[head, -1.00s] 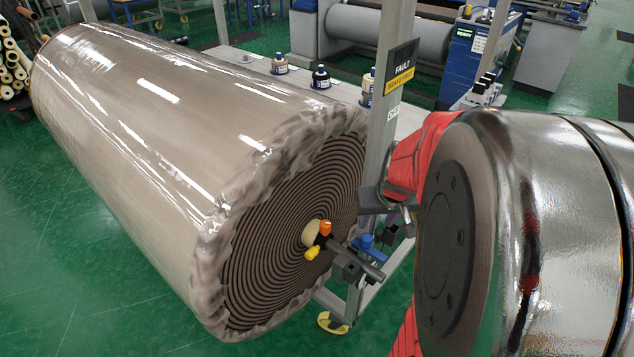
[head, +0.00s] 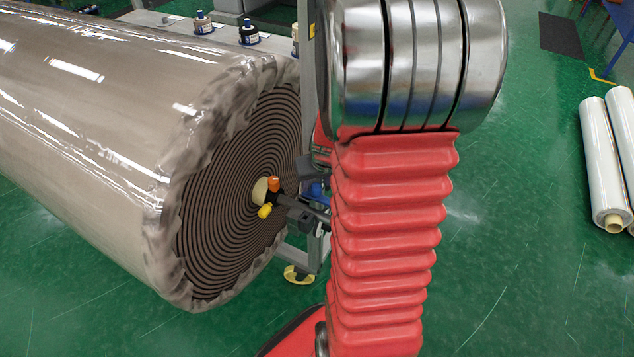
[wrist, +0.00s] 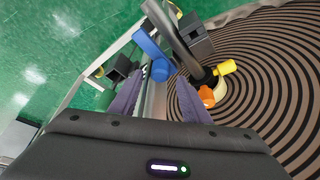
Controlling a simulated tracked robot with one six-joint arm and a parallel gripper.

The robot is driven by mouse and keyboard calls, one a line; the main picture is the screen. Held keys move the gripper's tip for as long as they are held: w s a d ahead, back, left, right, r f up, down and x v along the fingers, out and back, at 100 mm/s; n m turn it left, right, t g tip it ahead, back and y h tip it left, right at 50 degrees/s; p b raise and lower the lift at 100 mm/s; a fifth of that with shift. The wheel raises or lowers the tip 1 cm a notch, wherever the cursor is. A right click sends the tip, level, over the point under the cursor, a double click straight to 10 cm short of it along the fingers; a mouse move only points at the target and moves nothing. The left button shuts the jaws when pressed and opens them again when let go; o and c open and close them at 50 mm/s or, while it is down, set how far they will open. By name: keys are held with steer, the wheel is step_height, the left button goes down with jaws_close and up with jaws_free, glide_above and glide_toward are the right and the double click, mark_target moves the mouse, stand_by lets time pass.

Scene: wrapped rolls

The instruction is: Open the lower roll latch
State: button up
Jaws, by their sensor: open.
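A blue lever with a round hub (wrist: 153,50), which looks like a latch handle, shows in the wrist view beside a grey shaft (wrist: 168,27). In the head view the blue lever (head: 317,190) is largely hidden behind my arm. The shaft runs to a black fitting with a yellow knob (wrist: 227,67) and an orange knob (wrist: 207,96) at the core of the wrapped roll (head: 110,110). My gripper (wrist: 161,76) is open, its two purple-grey fingers on either side of the blue hub in the picture. I cannot tell whether they touch it. My arm hides the gripper in the head view.
A grey stand frame (head: 308,70) stands at the roll's end, with a yellow foot piece (head: 298,275) below. White rolls (head: 608,165) lie at right. Green floor (head: 520,270) is clear there.

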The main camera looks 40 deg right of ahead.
steer(key=shift+x, duration=0.8)
steer(key=shift+c, duration=0.4)
jaws_close()
